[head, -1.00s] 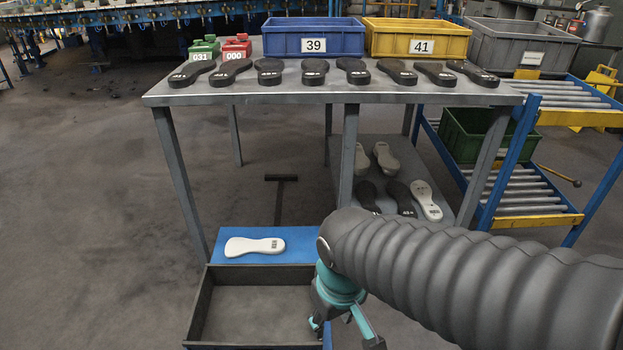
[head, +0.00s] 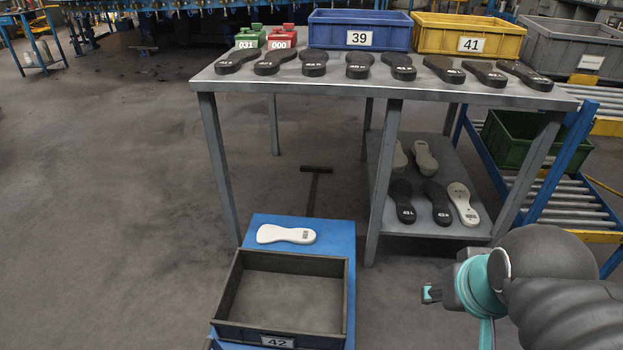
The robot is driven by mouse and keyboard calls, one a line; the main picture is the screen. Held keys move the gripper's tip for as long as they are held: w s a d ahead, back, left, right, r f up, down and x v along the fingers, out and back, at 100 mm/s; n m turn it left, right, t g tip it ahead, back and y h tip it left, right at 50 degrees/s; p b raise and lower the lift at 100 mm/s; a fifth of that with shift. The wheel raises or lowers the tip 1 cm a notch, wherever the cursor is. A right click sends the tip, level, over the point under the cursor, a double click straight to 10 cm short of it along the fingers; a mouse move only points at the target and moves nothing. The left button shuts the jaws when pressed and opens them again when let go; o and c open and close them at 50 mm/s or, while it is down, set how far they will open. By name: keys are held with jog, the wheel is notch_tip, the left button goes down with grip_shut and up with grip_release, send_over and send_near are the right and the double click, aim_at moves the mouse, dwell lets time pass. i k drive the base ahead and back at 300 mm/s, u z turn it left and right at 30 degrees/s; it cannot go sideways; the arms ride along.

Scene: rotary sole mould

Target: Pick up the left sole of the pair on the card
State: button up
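A white sole (head: 286,234) with a dark printed mark lies flat on the blue surface (head: 338,240), just behind a dark open crate (head: 348,300) marked 42. It is the only sole there, and I cannot make out a card under it. Several black soles (head: 357,66) with white labels lie in a row along the front of the grey table; most labels are too small to read surely. My gripper (head: 458,315) is at the lower right, well right of the crate and apart from every sole. Its teal fingers look spread and empty; the arm partly hides it.
The grey table (head: 300,88) carries a blue bin (head: 350,18), a yellow bin (head: 440,45) and green and red blocks. Its lower shelf (head: 440,229) holds several soles, black and pale. A roller rack (head: 567,210) stands right.

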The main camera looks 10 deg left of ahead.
aim_at(271, 64)
jog(key=u, duration=1.45)
jog(key=k, duration=0.5)
jog(key=u, duration=0.9)
jog(key=i, duration=3.9)
jog(key=z, duration=1.1)
